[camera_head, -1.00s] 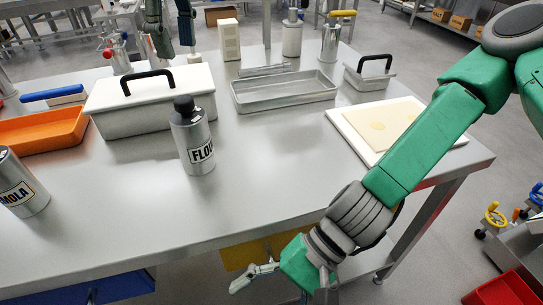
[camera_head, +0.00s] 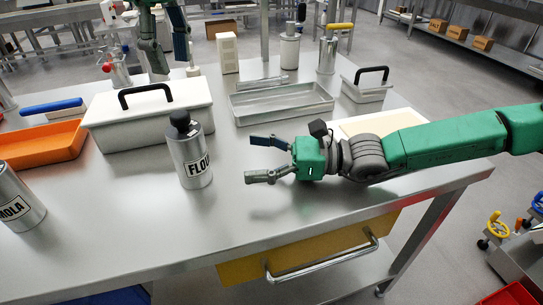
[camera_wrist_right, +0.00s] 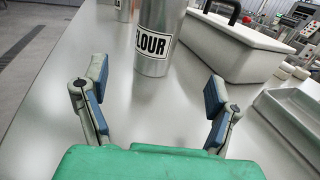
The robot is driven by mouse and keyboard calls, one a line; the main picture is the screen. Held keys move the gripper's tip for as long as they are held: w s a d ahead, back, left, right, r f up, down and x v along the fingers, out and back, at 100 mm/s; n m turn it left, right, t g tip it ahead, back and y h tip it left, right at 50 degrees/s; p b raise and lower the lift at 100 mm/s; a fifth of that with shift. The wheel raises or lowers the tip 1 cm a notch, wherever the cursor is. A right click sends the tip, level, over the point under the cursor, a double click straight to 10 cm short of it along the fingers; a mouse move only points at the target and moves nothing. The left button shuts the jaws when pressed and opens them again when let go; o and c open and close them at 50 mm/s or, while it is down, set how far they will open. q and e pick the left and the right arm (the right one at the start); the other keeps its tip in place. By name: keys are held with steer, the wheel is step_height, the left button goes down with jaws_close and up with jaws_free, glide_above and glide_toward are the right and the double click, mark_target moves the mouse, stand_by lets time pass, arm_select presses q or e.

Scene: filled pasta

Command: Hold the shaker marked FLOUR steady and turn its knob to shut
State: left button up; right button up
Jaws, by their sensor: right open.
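The FLOUR shaker (camera_head: 190,158), a metal cylinder with a dark knob (camera_head: 180,119) on top, stands upright on the steel table. My right gripper (camera_head: 250,159) is open and empty, a short way right of the shaker, fingers pointing at it. In the right wrist view, the shaker's lower body and label (camera_wrist_right: 152,44) show ahead between the open fingers (camera_wrist_right: 155,85), not touching them; its knob is out of frame. My left gripper (camera_head: 172,63) hangs at the top of the head view, beyond the white box, fingers apart and empty, away from the shaker.
A second shaker, its label ending in MOLA (camera_head: 18,195), stands at the left edge. A white lidded box (camera_head: 130,117) is close behind the FLOUR shaker. An orange tray (camera_head: 40,146) and metal tray (camera_head: 282,102) lie farther back. The table in front is clear.

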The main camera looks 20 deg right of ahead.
mark_target(208, 159)
steer(key=x, duration=0.9)
steer(key=shift+s+a, duration=0.2)
steer(key=shift+a, duration=0.15)
steer(key=shift+w+a, duration=0.5)
steer(key=shift+a, duration=0.65)
steer(key=c, duration=1.3)
steer(key=shift+c, duration=1.3)
steer(key=shift+d, duration=0.4)
steer(key=shift+a, duration=0.3)
steer(key=shift+d, duration=0.1)
